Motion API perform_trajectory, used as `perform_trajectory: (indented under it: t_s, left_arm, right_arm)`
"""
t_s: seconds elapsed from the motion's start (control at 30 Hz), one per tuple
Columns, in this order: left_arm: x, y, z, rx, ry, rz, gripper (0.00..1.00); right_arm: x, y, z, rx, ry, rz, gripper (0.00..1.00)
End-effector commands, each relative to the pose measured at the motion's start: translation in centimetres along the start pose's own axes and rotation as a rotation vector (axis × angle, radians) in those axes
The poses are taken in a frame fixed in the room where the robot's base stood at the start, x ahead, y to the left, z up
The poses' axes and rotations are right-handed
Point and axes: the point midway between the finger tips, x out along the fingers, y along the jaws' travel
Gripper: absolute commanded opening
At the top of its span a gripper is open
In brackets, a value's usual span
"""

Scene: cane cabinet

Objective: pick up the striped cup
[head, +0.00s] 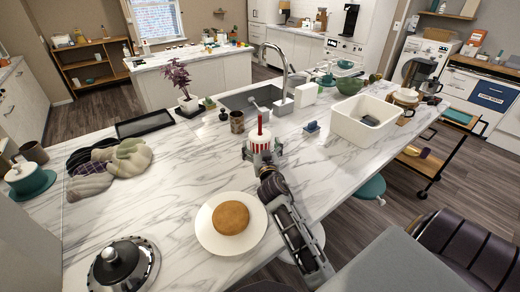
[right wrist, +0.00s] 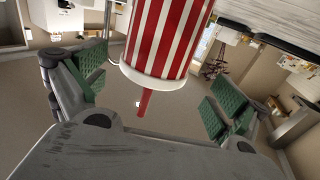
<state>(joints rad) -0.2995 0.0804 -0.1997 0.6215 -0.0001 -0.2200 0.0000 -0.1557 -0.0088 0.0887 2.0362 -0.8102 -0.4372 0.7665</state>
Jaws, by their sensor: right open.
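The striped cup (head: 260,143), red and white with a red straw, stands upright on the marble counter (head: 185,165) near the sink. In the right wrist view the striped cup (right wrist: 165,40) is large and appears upside down, with its straw pointing down. My right gripper (head: 263,153) is at the cup, reaching from the near side. In the right wrist view its two green-padded fingers (right wrist: 160,88) are spread apart, one on either side of the cup, with visible gaps. My left gripper is not in view.
A plate (head: 213,241) with a round brown bun lies near my right arm. A brown cup (head: 237,122) stands left of the striped cup, and a small blue item (head: 312,128) to its right. A white basin (head: 364,120) is farther right. The sink (head: 248,98) is behind.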

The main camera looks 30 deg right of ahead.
Motion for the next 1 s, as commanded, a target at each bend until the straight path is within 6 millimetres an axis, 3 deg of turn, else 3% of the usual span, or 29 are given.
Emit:
perform_trajectory:
  t_s: [0.63, 1.0]
  left_arm:
    - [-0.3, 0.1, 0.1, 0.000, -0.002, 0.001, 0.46]
    - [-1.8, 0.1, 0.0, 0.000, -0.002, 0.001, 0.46]
  right_arm:
    - [1.1, 0.1, -0.2, -0.001, 0.001, 0.000, 0.98]
    - [4.2, 0.6, -0.9, -0.002, 0.001, 0.000, 0.98]
